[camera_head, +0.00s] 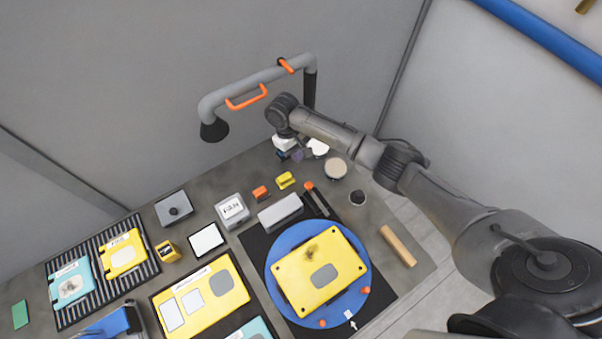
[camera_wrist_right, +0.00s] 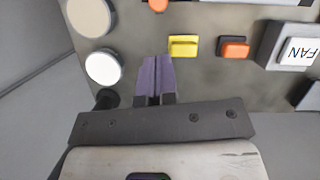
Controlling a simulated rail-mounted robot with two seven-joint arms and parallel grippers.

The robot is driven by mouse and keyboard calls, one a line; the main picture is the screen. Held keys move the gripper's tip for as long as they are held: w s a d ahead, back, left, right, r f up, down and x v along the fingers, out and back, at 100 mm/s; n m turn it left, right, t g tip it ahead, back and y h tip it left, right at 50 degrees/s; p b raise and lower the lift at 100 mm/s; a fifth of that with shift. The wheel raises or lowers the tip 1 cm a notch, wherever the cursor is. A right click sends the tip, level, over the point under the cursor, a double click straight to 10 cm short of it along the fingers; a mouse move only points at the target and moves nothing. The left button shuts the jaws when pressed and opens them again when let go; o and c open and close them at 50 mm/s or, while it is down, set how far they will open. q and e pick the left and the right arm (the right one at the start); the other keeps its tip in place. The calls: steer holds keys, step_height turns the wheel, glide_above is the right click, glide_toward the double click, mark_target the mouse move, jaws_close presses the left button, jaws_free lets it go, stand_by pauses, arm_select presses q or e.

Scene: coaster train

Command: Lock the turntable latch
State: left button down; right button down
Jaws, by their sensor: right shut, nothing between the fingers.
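The turntable is a blue disc (camera_head: 288,242) on a dark mat, with a yellow plate (camera_head: 300,282) lying on it. A dark bar (camera_head: 320,205) with an orange knob (camera_head: 309,185) at its far end lies just beyond the disc; it may be the latch, but I cannot tell its state. The knob is cut by the top edge of the right wrist view (camera_wrist_right: 158,5). My right gripper (camera_head: 297,155) is at the table's far edge, apart from the knob. Its purple fingers (camera_wrist_right: 155,75) are shut and empty. My left gripper is not in view.
A yellow block (camera_head: 285,180), orange block (camera_head: 260,193) and FAN box (camera_head: 232,210) stand left of the knob. A grey box (camera_head: 280,212) stands near the disc. A beige round (camera_head: 336,168) and white round (camera_head: 318,147) lie near my gripper. A grey pipe (camera_head: 245,88) rises behind.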

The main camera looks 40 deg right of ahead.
steer(key=x, duration=1)
stand_by(0.3)
steer(key=shift+p, duration=0.3)
